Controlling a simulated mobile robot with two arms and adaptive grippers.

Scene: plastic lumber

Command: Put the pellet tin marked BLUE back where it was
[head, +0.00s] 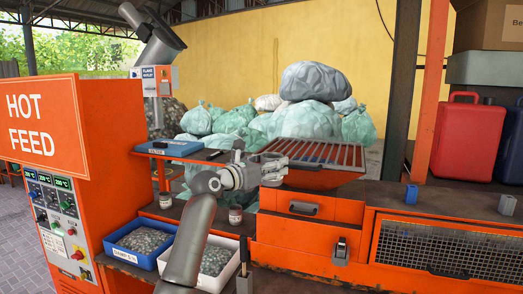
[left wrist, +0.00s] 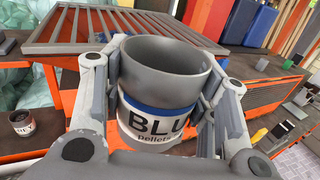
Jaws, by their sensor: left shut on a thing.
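The pellet tin marked BLUE (left wrist: 160,110) is a grey, open-topped can with a white and blue label. It fills the middle of the left wrist view, and its visible inside looks empty. My left gripper (head: 274,170) is shut on it, one finger on each side, and holds it near the slatted orange hopper (head: 318,155). In the head view the tin is mostly hidden by the gripper. A second tin (head: 235,213) with a pale label stands on the lower bench; another small tin (head: 165,201) stands further left. My right gripper is not in view.
A blue bin (head: 112,243) and a white bin (head: 232,268) of grey pellets sit at the front left. A blue flat case (head: 170,148) lies on the upper shelf.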

